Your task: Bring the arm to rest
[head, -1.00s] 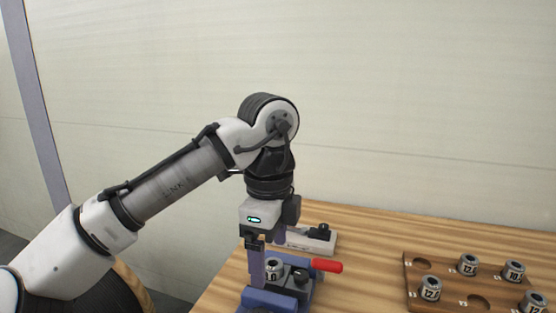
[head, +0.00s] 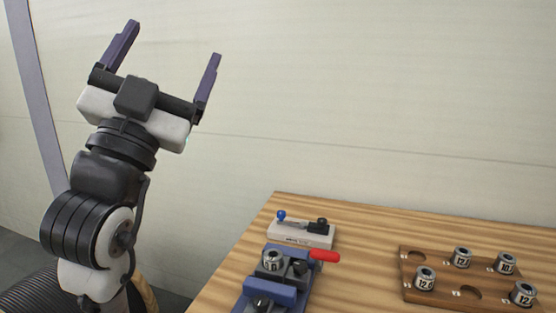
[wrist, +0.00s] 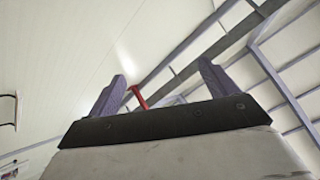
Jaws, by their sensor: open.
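My gripper (head: 168,65) is raised at the upper left of the head view, its two purple fingers pointing up and spread wide. It is open, with nothing between the fingers. My arm is folded upright, left of the wooden table (head: 235,285) and clear of it. In the wrist view my gripper's fingers (wrist: 160,92) stand apart in front of the wall and roof beams.
A blue fixture (head: 265,292) with a red handle (head: 325,255) holds a grey die (head: 271,261). Behind it is a white block (head: 300,233) with a blue-knobbed lever. A wooden rack (head: 440,296) with several numbered dies stands at right.

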